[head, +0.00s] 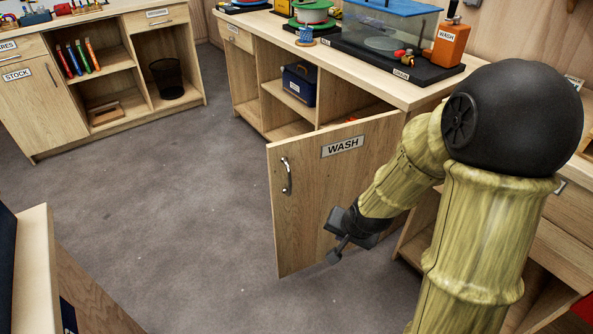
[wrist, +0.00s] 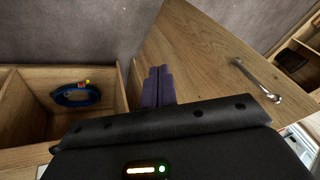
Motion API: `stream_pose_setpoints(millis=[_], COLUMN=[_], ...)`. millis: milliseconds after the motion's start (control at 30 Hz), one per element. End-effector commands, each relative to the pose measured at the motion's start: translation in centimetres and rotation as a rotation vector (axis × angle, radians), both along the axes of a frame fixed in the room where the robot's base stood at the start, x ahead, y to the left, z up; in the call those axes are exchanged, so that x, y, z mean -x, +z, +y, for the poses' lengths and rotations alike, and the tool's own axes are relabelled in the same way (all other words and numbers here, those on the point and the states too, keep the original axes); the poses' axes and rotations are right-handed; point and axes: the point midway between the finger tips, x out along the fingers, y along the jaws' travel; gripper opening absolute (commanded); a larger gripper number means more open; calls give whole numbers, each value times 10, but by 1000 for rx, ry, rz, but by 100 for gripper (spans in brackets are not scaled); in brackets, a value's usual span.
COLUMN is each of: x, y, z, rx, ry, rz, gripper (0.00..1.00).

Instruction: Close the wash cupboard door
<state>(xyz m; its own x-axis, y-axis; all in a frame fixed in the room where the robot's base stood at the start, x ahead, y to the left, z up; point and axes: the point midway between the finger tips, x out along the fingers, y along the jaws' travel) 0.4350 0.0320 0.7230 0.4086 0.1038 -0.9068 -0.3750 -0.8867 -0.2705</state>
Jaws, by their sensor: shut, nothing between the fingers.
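The wash cupboard door (head: 300,210) stands wide open, swung out from the counter unit. It carries a WASH label and a curved metal handle (head: 286,176) near its free edge. My gripper (head: 334,254) is in front of the lower part of the door in the head view, with nothing held. In the wrist view the door (wrist: 215,60) fills the upper right, with its handle (wrist: 256,80) at right. The shut fingers (wrist: 158,86) lie close to the door's edge there; I cannot tell whether they touch it.
Grey floor (head: 190,220) is clear left of the door. Another cabinet (head: 80,70) stands at the back left.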

Motion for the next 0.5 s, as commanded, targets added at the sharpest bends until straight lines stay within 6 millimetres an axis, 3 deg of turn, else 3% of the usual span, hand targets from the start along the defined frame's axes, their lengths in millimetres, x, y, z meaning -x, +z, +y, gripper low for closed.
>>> stream_pose_setpoints(millis=[33,300,500], x=[-10,-59,-73], y=[19,61,72], z=[6,42,53], rx=[-60,-438,-577], ry=[-56,-356,-450], rz=[-14,-90,-106], gripper=[0,0,0])
